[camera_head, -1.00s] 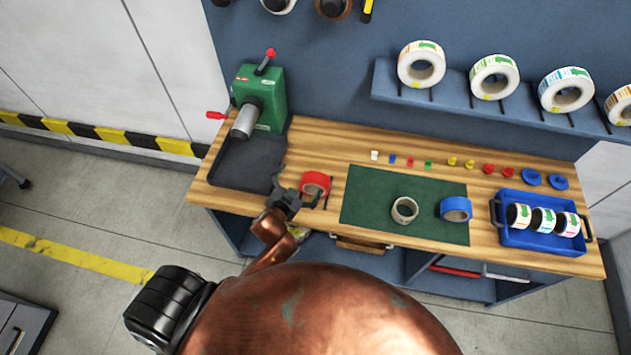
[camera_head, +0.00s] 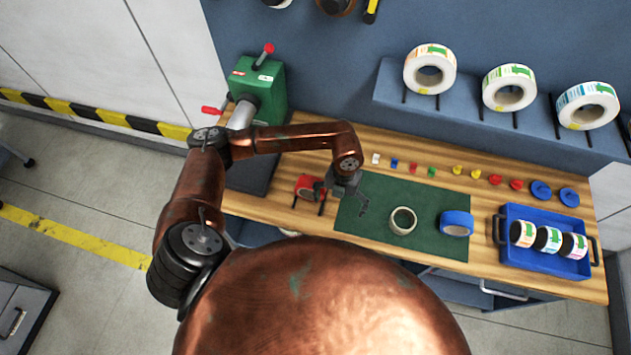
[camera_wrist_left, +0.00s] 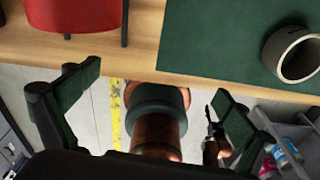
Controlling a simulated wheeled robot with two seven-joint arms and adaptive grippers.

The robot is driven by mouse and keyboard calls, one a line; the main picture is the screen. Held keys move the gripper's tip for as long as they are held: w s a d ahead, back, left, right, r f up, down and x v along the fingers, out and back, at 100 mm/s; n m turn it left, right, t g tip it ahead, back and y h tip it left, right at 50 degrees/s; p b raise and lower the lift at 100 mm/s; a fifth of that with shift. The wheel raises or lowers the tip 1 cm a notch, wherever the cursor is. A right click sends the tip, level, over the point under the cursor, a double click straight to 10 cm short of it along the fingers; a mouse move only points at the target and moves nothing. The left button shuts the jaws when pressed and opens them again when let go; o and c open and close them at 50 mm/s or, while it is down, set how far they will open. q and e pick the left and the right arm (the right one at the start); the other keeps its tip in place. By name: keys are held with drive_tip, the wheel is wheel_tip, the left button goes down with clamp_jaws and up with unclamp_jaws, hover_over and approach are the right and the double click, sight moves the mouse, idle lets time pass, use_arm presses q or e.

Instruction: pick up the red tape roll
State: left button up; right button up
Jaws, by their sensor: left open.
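The red tape roll (camera_head: 306,186) lies on the wooden bench top, just left of the green mat, and my left gripper partly covers its right side in the head view. In the left wrist view the red roll (camera_wrist_left: 74,14) shows at the top left, cut off by the edge. My left gripper (camera_head: 345,200) is over the left part of the mat, to the right of the roll. Its two fingers (camera_wrist_left: 150,100) are spread wide with nothing between them. My right gripper is not in view.
A beige tape roll (camera_head: 402,221) and a blue tape roll (camera_head: 456,224) are on the green mat (camera_head: 385,190). A blue tray (camera_head: 547,263) with label rolls stands at the right. The green rewinder (camera_head: 262,90) stands at the left, and small coloured pieces line the back.

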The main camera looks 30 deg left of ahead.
sight(312, 193)
use_arm(q)
drive_tip(key=w+a+y, duration=0.1)
drive_tip(key=a, duration=0.2)
drive_tip(key=w+a+r+y, duration=0.1)
drive_tip(key=a, duration=0.2)
drive_tip(key=w+a+n+y, duration=0.1)
drive_tip(key=w+a, duration=0.1)
drive_tip(key=a, duration=0.1)
drive_tip(key=shift+a+r+t+y, duration=0.3)
drive_tip(key=shift+r+y, duration=0.05)
drive_tip(key=shift+y, duration=0.05)
drive_tip(key=p+x, duration=0.2)
drive_tip(key=x, duration=0.5)
drive_tip(key=shift+w+a+f, duration=0.1)
drive_tip(key=shift+a+f, duration=0.15)
drive_tip(key=shift+a, duration=0.05)
drive_tip(key=c, duration=1.4)
